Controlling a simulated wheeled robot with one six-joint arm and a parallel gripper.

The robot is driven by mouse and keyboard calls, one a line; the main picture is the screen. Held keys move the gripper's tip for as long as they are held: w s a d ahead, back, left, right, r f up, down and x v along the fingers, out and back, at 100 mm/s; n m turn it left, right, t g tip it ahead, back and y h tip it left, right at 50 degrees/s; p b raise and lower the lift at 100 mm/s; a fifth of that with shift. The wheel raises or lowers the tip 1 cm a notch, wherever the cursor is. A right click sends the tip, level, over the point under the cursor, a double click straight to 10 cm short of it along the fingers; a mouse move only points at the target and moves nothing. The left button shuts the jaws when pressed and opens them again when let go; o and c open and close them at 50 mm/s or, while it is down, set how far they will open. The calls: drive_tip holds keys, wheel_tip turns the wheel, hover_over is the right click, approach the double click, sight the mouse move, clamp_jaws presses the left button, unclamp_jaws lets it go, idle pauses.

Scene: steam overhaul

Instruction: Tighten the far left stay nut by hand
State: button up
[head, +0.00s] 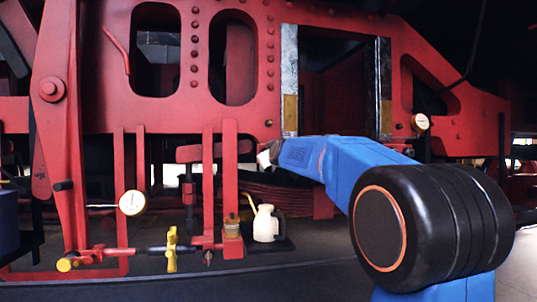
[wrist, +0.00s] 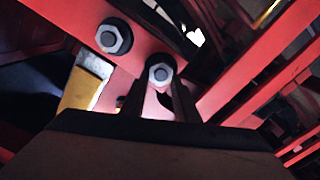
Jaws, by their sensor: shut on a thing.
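In the wrist view, my gripper (wrist: 160,97) has its two dark fingers on either side of a grey hex stay nut (wrist: 160,73) with a round stud end in its middle. The fingers are shut on this nut, which sits at the red frame. A second grey hex nut (wrist: 113,38) on a dark round washer sits up and to the left, clear of the fingers. In the head view, my blue arm reaches left under the frame; the fingers and both nuts cannot be made out there.
A yellow-and-silver block (wrist: 85,82) lies left of the fingers, and a red bar (wrist: 262,62) slants close on the right. The red locomotive frame (head: 180,105) fills the head view. A white oil can (head: 266,224), a dial gauge (head: 132,203) and a yellow-handled valve (head: 171,249) are below.

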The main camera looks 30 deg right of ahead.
drive_tip(key=shift+m, duration=0.3)
drive_tip(key=shift+s+d+f+m, duration=0.1)
drive_tip(key=shift+d+m, duration=0.1)
drive_tip(key=shift+m, duration=2.6)
drive_tip(key=shift+s+d+f+m, duration=0.1)
drive_tip(key=shift+d+m, duration=0.1)
drive_tip(key=shift+m, duration=2.6)
drive_tip(key=shift+d+f+m, duration=0.1)
drive_tip(key=shift+d+m, duration=0.1)
drive_tip(key=shift+m, duration=2.6)
drive_tip(key=o, duration=1)
drive_tip(key=shift+o, duration=0.2)
drive_tip(key=shift+r, duration=0.1)
drive_tip(key=v, duration=1.7)
drive_tip(key=shift+s, duration=0.25)
